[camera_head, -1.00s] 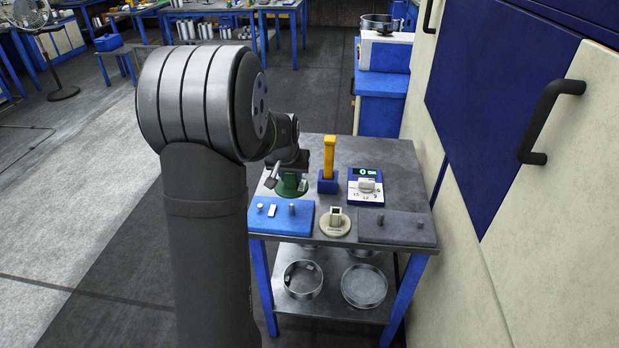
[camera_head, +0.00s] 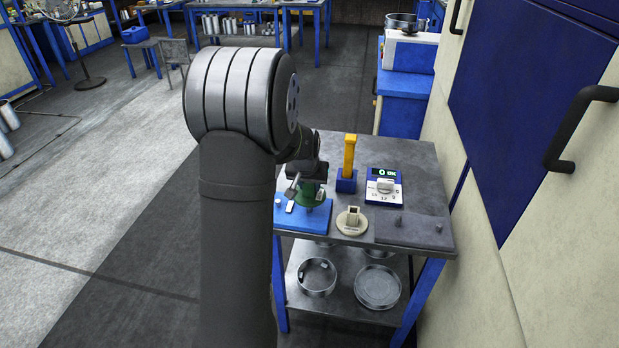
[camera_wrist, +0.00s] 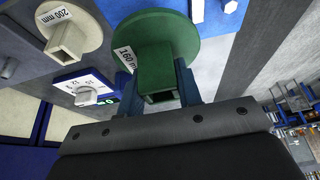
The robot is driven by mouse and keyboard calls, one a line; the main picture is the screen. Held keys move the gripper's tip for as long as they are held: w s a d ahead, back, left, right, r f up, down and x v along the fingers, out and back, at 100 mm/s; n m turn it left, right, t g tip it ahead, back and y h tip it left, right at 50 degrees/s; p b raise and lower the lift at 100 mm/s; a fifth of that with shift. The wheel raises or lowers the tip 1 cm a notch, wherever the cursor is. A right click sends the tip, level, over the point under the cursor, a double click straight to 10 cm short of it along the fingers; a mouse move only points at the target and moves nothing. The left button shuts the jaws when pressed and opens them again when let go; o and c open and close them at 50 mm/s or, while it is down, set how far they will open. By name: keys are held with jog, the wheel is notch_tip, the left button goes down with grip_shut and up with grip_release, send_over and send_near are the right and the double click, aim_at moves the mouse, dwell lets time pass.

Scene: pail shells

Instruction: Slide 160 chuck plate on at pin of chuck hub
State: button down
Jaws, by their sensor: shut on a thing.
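The 160 chuck plate is a green disc with a "160 mm" label and a square hollow stem, large in the wrist view (camera_wrist: 168,45). My gripper (camera_wrist: 161,88) is shut on that stem. In the head view my gripper (camera_head: 310,180) holds the green plate (camera_head: 312,199) over the back part of a blue mat (camera_head: 298,224). On the mat are a pale block (camera_head: 289,207) and a small pale post (camera_head: 277,203). The plate hides part of the mat, and I cannot tell whether it touches anything there. The frames do not show which post belongs to the chuck hub.
A beige 200 mm plate (camera_head: 343,225) stands right of the blue mat. A grey mat (camera_head: 415,236) with two pins lies farther right. A yellow-handled tool in a blue holder (camera_head: 346,184) and a display unit (camera_head: 384,189) stand behind. Cabinets line the right side.

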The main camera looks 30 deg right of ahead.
aim_at(309, 196)
jog(key=shift+f, duration=0.55)
jog(key=shift+f, duration=2.55)
dwell(0.7)
jog(key=c, duration=0.9)
grip_release()
jog(key=shift+c, duration=0.2)
jog(key=shift+f, duration=0.1)
jog(key=v, duration=1.7)
jog(key=shift+r, duration=0.25)
jog(key=x, duration=1.7)
jog(key=shift+f, duration=0.2)
